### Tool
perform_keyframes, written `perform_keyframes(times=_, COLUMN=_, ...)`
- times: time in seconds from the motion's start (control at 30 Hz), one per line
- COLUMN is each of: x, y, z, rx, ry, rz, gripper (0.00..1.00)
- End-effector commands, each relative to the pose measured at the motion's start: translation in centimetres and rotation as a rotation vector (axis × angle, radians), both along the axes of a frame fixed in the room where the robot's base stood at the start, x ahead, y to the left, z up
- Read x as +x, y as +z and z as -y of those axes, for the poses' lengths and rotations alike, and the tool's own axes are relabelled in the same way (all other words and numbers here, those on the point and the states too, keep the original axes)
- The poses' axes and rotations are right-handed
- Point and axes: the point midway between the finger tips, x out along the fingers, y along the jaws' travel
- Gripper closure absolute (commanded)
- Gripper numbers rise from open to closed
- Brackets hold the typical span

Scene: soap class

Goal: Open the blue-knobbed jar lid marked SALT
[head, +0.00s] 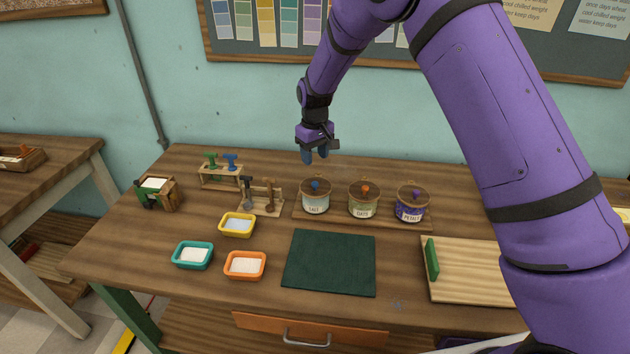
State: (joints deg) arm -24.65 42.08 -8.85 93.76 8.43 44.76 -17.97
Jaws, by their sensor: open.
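The SALT jar (316,203) is the leftmost of three labelled jars on a wooden board. It is pale, with a brown lid (315,189) that carries a blue knob (314,183). The lid sits on the jar. My gripper (315,157) is open and empty, pointing down. It appears above and perhaps behind the blue knob in the picture, with a gap between them. My purple arm comes in from the right.
The OATS jar (363,204) with an orange knob and a purple-labelled jar (410,208) stand to the right. A wooden rack (260,208) with tools is close on the left. Small trays (237,225) and a dark green mat (330,262) lie in front.

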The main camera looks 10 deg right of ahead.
Motion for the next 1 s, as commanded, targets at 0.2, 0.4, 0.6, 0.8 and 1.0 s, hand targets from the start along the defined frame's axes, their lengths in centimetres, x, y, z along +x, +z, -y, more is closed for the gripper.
perform_keyframes(times=0.2, x=-0.1, y=-4.0, z=0.0, rx=-0.002, ry=0.0, rz=-0.005, gripper=0.52)
perform_keyframes(times=0.4, x=-0.1, y=-7.1, z=0.0, rx=-0.002, ry=0.0, rz=-0.003, gripper=0.52)
perform_keyframes(times=0.6, x=0.0, y=-8.9, z=0.0, rx=-0.001, ry=0.0, rz=-0.001, gripper=0.52)
perform_keyframes(times=0.8, x=-0.1, y=-9.4, z=0.0, rx=-0.001, ry=0.0, rz=-0.001, gripper=0.52)
perform_keyframes(times=1.0, x=-0.1, y=-9.3, z=0.0, rx=-0.001, ry=0.0, rz=-0.001, gripper=0.59)
